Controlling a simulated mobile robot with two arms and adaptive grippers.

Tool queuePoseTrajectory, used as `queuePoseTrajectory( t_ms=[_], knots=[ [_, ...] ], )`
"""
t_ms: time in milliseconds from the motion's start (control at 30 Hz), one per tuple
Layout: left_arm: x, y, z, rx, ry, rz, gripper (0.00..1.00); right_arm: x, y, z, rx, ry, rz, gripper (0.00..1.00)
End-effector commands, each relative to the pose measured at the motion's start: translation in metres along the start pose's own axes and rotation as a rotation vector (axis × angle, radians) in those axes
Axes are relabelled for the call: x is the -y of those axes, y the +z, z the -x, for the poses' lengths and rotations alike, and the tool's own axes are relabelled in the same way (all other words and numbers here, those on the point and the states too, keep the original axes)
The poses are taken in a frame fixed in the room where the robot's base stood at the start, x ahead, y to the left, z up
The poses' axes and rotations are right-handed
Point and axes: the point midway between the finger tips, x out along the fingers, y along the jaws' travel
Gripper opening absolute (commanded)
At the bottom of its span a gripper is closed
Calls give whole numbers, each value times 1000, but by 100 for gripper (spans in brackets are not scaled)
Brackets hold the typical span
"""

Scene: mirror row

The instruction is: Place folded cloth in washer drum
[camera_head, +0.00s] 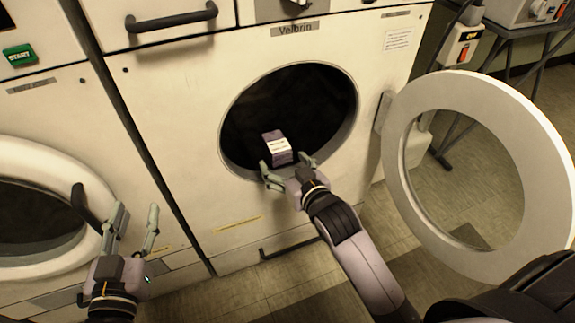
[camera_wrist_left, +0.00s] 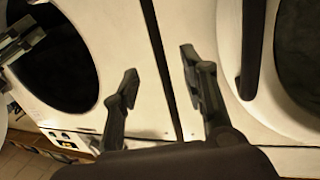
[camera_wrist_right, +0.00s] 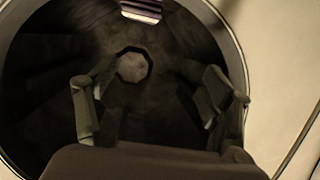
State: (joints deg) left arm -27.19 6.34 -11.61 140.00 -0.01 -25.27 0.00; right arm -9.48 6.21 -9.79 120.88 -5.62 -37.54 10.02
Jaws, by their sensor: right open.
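The folded cloth (camera_head: 277,148), a small purple bundle with a white band, shows inside the round opening of the middle washer's drum (camera_head: 315,100). In the right wrist view the cloth (camera_wrist_right: 141,11) is at the top edge, partly cut off, with the dark drum (camera_wrist_right: 60,70) around it. I cannot tell whether it rests on the drum wall. My right gripper (camera_head: 288,166) is open at the opening's lower rim, just below the cloth in the picture, with nothing between its fingers. My left gripper (camera_head: 137,215) is open and empty in front of the left washer.
The round white door (camera_head: 545,170) of the middle washer stands open at the right. The left washer (camera_head: 45,145) has its door shut, with a dark handle (camera_head: 88,208) near my left gripper. A metal stand (camera_head: 510,50) is at the back right. The tiled floor (camera_head: 465,190) shows below.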

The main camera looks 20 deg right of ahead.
Motion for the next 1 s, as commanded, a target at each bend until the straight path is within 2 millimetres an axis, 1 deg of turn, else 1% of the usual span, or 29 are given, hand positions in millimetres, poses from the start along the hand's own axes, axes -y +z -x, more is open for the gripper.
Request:
queuePoseTrajectory(
  t_ms=[33, 100, 200, 300, 400, 833, 933, 967, 1000],
  knots=[
    [0, 0, 0, 0, 0, 0, 40, 12, -5, 24, -39, -33, 6, 75],
    [0, 0, 0, -1, 0, 0, 40, 25, -19, 54, -102, -71, 15, 75],
    [0, 0, 0, -2, 0, 0, 40, 37, -39, 90, -179, -107, 22, 75],
    [0, 0, 0, -2, 0, 0, 40, 43, -52, 110, -224, -123, 24, 75],
    [0, 0, 0, -2, 0, 0, 40, 44, -57, 116, -241, -128, 25, 75],
    [0, -1, 0, -3, 0, 0, 40, 44, -56, 114, -237, -127, 25, 75],
    [1, 8, -5, 30, -1, -1, 40, 44, -49, 108, -205, -126, 27, 75],
    [1, 13, -8, 50, -1, -1, 40, 44, -45, 104, -185, -125, 29, 75],
    [1, 24, -12, 83, -1, -1, 40, 45, -35, 98, -151, -124, 31, 75]
  ],
)
